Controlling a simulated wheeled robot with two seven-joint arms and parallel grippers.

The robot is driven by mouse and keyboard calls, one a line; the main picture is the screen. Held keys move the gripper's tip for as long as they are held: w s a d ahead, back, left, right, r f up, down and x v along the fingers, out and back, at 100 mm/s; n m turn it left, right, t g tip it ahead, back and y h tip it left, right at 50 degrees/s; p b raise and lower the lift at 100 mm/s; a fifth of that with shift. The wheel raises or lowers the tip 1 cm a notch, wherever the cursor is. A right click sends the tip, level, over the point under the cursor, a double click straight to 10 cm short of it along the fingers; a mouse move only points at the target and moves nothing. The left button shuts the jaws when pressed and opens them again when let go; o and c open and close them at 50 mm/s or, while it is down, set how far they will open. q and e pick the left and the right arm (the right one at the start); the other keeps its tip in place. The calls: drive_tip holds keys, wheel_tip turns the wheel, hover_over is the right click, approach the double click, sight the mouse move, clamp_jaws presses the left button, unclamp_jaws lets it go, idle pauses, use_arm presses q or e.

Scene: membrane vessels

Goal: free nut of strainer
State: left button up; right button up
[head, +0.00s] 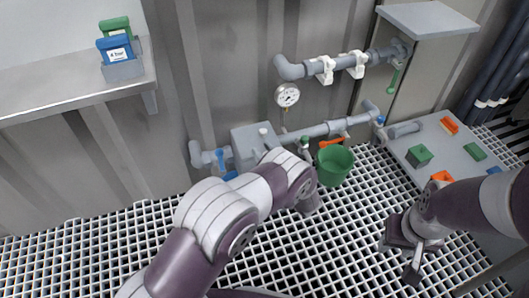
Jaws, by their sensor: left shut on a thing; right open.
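My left arm reaches across the middle of the head view to the pipework at the wall. A grey part of my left gripper (308,203) shows beside my wrist. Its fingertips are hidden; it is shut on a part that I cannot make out. The strainer and its nut cannot be told apart here; my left arm covers part of the lower pipe (317,131). A green bucket (335,165) is just right of my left wrist, below that pipe. My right gripper (402,258) is open and empty above the grating, apart from the pipework.
A grey panel (455,155) with green and orange blocks lies at right. A shelf (75,92) holds colored handled items at upper left. Grating (70,255) is clear.

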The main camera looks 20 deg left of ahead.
use_arm(q)
drive_tip(key=o, duration=1)
drive_tip(key=shift+c, duration=0.2)
drive_tip(key=shift+s+d, duration=0.15)
drive_tip(key=shift+d, duration=0.05)
drive_tip(key=p+v, duration=0.4)
drive_tip(key=v, duration=0.8)
drive_tip(key=shift+s+d, duration=0.1)
drive_tip(key=shift+s, duration=0.05)
